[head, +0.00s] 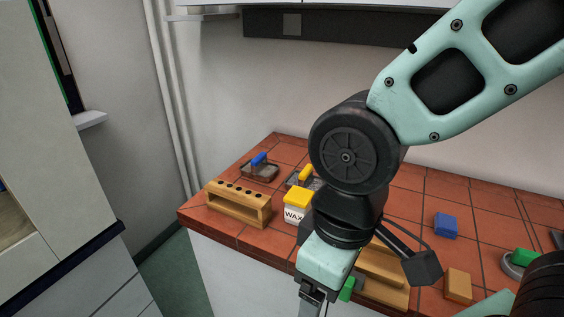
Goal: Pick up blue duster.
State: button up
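A blue block (445,225), which looks like the blue duster, lies on the red tiled bench (410,208) right of my arm. Another item with a blue handle (259,159) sits on a dark, flat base at the bench's far left corner. My gripper (312,311) points down at the bottom edge of the head view, in front of the bench's near edge. It is left of and nearer than the blue block, well apart from it. Its fingertips are cut off by the frame, so I cannot tell whether it is open or holds anything.
A wooden rack with holes (238,204), a yellow-lidded WAX tub (296,205) and a yellow-handled item (305,175) stand left of my arm. A wooden stand (383,290) is partly hidden behind it. A tan block (458,285) and a green-topped item (522,257) lie right.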

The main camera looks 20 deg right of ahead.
aim_at(445, 224)
jog(key=z, duration=1.25)
jog(key=u, duration=2.75)
jog(key=z, duration=2.75)
